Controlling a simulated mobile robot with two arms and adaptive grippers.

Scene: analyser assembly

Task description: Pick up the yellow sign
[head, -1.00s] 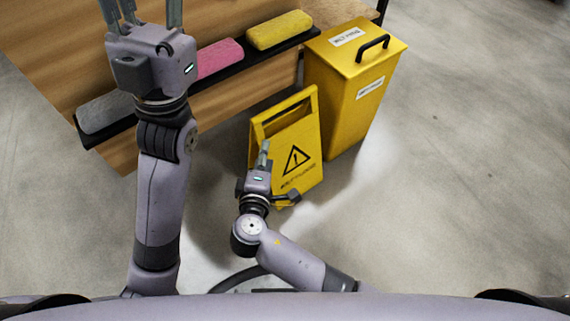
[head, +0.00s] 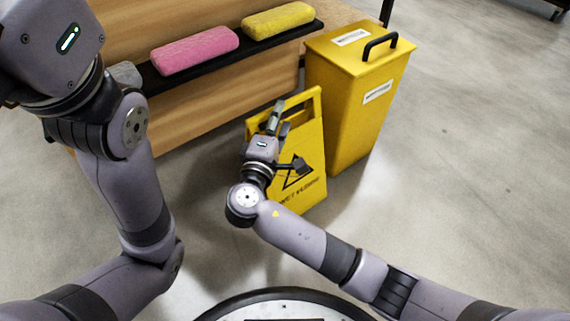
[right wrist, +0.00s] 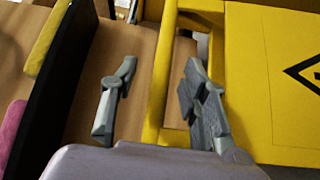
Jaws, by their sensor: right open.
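The yellow warning sign (head: 312,140) stands on the floor with a black triangle and lettering on its face. It has a handle opening near its top. My right gripper (head: 278,115) is open at the sign's upper left part and covers some of its face. In the right wrist view, the sign (right wrist: 260,75) fills the right side. Its yellow side bar shows between my two spread fingers (right wrist: 155,95), with the right finger over the opening. Contact cannot be told. My left gripper's housing (head: 50,50) is at the upper left, its fingers out of frame.
A yellow bin (head: 350,105) with a black handle stands just behind and right of the sign. A wooden bench (head: 225,105) behind left carries a black ledge with a pink sponge (head: 195,50) and a yellow sponge (head: 278,20). The floor at right is clear.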

